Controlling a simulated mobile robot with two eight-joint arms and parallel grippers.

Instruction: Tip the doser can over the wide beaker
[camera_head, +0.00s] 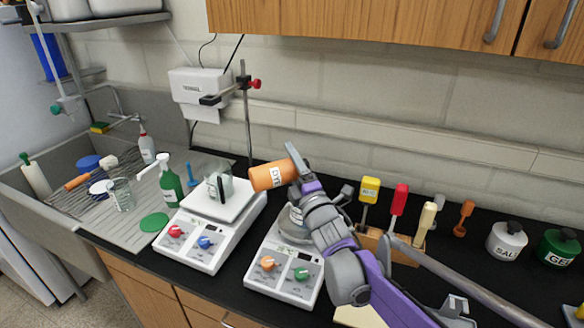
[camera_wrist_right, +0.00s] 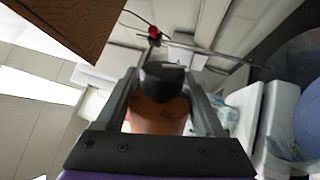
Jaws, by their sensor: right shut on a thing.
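The orange doser can (camera_head: 267,176) is in my right gripper (camera_head: 298,170), above the right-hand scale. It lies tilted well over, almost on its side, with one end toward the left. In the right wrist view the orange can (camera_wrist_right: 158,117), with a dark end, sits between the two fingers of my right gripper (camera_wrist_right: 163,85). A clear glass vessel (camera_head: 294,216), probably the wide beaker, stands on the right-hand scale below the can, mostly hidden by my arm. I cannot see whether anything leaves the can. My left gripper is not in view.
The left-hand scale (camera_head: 205,232) carries a glass beaker (camera_head: 220,187). A clamp stand (camera_head: 247,120) rises behind. A rack (camera_head: 410,250) with coloured-handled tools and jars (camera_head: 506,241) stands to the right. The sink drainer (camera_head: 140,225) holds bottles and glassware.

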